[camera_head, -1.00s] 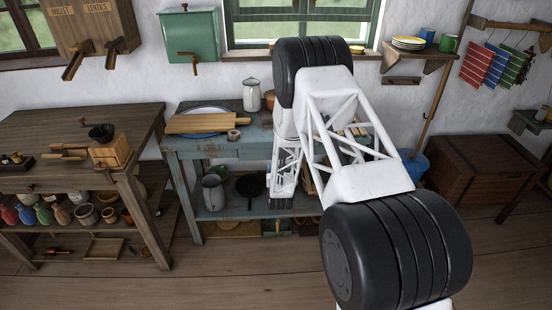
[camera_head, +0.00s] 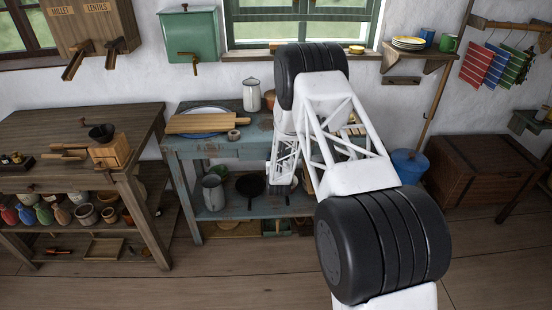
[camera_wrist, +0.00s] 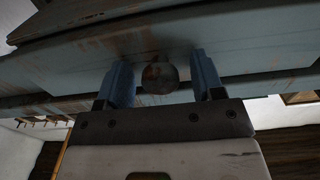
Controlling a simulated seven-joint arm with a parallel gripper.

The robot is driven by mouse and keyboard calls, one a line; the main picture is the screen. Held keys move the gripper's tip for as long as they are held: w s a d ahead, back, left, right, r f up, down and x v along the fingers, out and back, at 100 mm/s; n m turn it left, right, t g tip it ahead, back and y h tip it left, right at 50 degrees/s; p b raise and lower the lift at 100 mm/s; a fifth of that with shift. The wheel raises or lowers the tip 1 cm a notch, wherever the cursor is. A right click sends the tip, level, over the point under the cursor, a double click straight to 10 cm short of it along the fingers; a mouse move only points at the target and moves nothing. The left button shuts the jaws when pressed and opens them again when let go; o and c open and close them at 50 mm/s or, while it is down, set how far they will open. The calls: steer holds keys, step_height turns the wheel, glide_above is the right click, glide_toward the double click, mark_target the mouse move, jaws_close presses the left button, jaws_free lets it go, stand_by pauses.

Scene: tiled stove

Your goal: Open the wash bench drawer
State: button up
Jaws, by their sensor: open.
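The wash bench (camera_head: 250,134) is the worn blue table below the window. In the wrist view its blue-grey drawer front (camera_wrist: 225,58) fills the upper part, with rusty worn patches. A dark round knob (camera_wrist: 159,78) on it shows between the two blue fingers of my gripper (camera_wrist: 160,66). The fingers are open, one on each side of the knob, with a visible gap on both sides. I cannot tell how deep the knob sits between them. In the head view my arm hides the right part of the bench front.
A cutting board (camera_head: 208,122) on a plate and a white jug (camera_head: 252,95) stand on the bench top. A grey pitcher (camera_head: 213,192) and a black pan (camera_head: 250,186) are on its lower shelf. A wooden table (camera_head: 75,125) stands left. Floor in front is clear.

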jaws_close()
stand_by(0.4)
steer(key=s, duration=2.1)
steer(key=shift+s, duration=0.2)
jaws_free()
